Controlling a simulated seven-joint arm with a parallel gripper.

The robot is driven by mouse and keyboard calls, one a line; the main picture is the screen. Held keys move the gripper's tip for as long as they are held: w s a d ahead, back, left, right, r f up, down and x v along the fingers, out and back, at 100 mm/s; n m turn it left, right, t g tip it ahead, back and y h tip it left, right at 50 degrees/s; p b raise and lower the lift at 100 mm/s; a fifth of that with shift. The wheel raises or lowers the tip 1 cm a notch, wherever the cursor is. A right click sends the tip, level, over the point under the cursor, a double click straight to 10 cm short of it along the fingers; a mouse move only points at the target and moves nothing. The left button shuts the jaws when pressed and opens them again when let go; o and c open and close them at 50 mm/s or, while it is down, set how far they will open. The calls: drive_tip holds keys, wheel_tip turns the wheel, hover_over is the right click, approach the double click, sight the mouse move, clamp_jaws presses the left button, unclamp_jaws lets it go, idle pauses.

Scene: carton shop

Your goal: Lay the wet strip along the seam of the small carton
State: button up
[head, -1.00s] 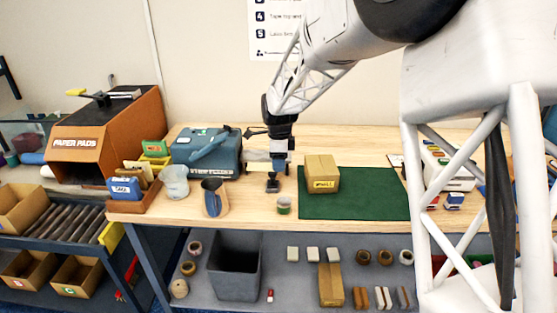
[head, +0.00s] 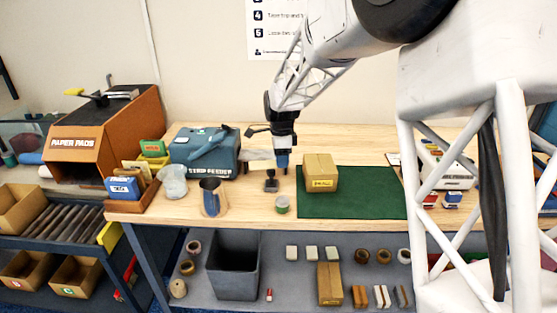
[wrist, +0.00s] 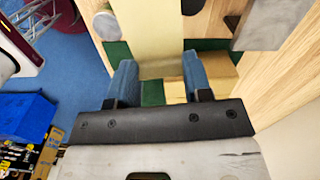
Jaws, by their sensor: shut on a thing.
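My gripper (head: 282,168) is above the bench, just left of the small carton (head: 320,172). Its blue fingers are shut on a pale cream strip, the wet strip (head: 261,166), which extends to the left in the head view. In the wrist view the strip (wrist: 145,30) runs away from between the fingers (wrist: 155,78). The small carton is tan, closed and labelled on its front, and stands on the green mat's left part. Part of a tan surface, probably the carton (wrist: 215,75), shows beyond the right finger. The strip is clear of the carton.
The green mat (head: 365,205) has bare room right of the carton. A small can (head: 282,205), a metal jug (head: 213,197) and a dark small stand (head: 271,184) are near the gripper.

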drive_tip(key=w+d+n, duration=0.3)
drive_tip(key=n, duration=0.2)
drive_tip(key=w+d+r+n, duration=0.1)
drive_tip(key=w+d+n, duration=0.3)
drive_tip(key=n, duration=0.1)
drive_tip(key=w+d+r+n, duration=0.1)
drive_tip(key=w+d+n, duration=0.2)
drive_tip(key=d+n, duration=0.1)
drive_tip(key=shift+w+d+n, duration=0.2)
drive_tip(key=shift+w+n, duration=0.05)
drive_tip(key=shift+n, duration=0.25)
drive_tip(key=shift+w+d+r+n, duration=0.2)
drive_tip(key=shift+w+d+n, duration=0.45)
drive_tip(key=shift+d+n, duration=0.35)
drive_tip(key=shift+a+f, duration=0.1)
drive_tip(key=shift+f, duration=0.05)
wheel_tip(320, 180, down, 6)
drive_tip(key=shift+f, duration=0.25)
idle(1.2)
drive_tip(key=o, duration=0.8)
drive_tip(key=shift+r, duration=0.2)
